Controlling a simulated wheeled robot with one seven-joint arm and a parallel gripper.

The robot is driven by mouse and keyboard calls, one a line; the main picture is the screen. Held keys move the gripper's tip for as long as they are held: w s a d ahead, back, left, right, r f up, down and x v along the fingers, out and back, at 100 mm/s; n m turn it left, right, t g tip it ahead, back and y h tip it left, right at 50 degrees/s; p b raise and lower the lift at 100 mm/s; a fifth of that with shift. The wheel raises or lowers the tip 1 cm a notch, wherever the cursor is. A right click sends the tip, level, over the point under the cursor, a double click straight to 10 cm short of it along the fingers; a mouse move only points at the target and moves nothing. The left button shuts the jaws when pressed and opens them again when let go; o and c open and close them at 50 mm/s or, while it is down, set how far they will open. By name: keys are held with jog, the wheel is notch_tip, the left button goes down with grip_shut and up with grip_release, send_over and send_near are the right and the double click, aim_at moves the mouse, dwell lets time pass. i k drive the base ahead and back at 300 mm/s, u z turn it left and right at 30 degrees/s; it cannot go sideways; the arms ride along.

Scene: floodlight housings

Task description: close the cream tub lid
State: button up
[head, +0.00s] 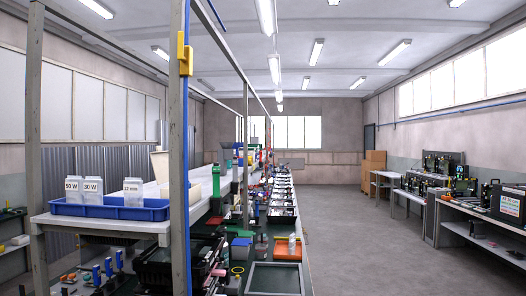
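I cannot make out for certain a cream tub with a lid. A small cream box (197,194) sits on the white shelf just right of the near post, partly hidden by it. A taller cream container (160,165) stands further back on the same shelf, left of the post. Both are too small to tell whether either has a lid or how it stands. My gripper is not in view.
A blue tray (110,208) with several labelled clear containers sits at the shelf's near end. Below, the workbench holds a black crate (168,262) and a grey-framed tray (275,279). Metal posts stand along the bench. The floor (365,250) to the right is clear.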

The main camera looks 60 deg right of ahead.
aim_at(159, 159)
jog(key=z, duration=1)
jog(key=i, duration=0.3)
